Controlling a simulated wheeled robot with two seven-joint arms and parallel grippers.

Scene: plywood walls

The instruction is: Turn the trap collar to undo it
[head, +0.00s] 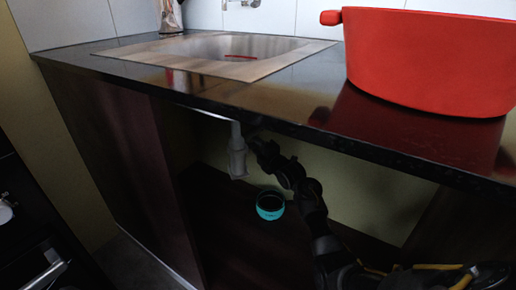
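The grey sink trap (238,160) hangs below the counter in the open cabinet, under the sink (232,46). It looks upright, with a wider part at its lower end; the collar is too small to tell apart clearly. My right arm reaches up into the cabinet from the lower right. My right gripper (255,147) is just right of the trap, close to its upper part. I cannot tell if it touches the trap, and its fingers are too dark and small to show whether they are open. My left gripper is not in view.
A teal bowl (270,206) is on the dark cabinet floor below the trap. A large red pot (425,60) stands on the counter (290,95) at right. The counter edge runs above my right arm. A dark cabinet panel (130,160) closes the left side.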

